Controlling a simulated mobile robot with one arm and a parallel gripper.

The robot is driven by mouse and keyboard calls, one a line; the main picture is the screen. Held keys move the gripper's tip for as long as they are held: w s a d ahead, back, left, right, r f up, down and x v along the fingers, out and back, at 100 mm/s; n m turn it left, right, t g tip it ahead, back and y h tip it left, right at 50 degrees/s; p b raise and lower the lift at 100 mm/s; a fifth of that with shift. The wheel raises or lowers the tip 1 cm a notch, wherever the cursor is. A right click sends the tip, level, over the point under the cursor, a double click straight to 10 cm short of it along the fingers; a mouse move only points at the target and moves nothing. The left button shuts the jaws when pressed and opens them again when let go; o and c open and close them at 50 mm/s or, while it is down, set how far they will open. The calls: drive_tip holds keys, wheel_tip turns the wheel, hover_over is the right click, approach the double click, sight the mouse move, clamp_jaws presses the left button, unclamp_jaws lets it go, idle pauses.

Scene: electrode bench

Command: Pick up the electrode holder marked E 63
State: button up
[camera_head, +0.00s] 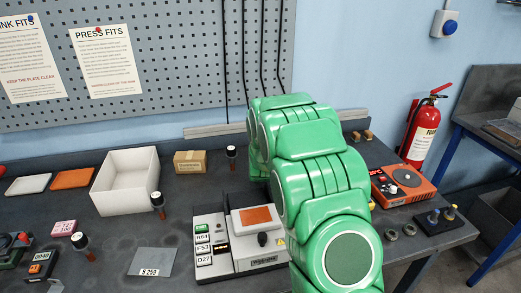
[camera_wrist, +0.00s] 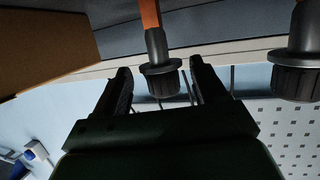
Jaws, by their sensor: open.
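In the wrist view, my gripper (camera_wrist: 160,82) is open. A holder with an orange shaft and a dark knurled end (camera_wrist: 160,80) shows between its two fingers; I cannot tell whether they touch it. A second dark holder (camera_wrist: 297,80) is at the right. In the head view, my green arm hides my gripper. Dark-topped holders with orange bands stand on the bench by the carton (camera_head: 231,152), by the white tub (camera_head: 157,200) and at front left (camera_head: 82,243). No E 63 marking is readable on any of them.
The white open tub (camera_head: 122,190) and small carton (camera_head: 190,161) stand at the back. A grey machine with labelled keys (camera_head: 212,272) is left of my arm. An orange device (camera_head: 402,187) is at the right. A brown box (camera_wrist: 40,45) fills the wrist view's upper left.

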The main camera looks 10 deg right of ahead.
drive_tip(key=shift+x, duration=1.95)
drive_tip(key=shift+a+f, duration=0.1)
drive_tip(key=c, duration=1.1)
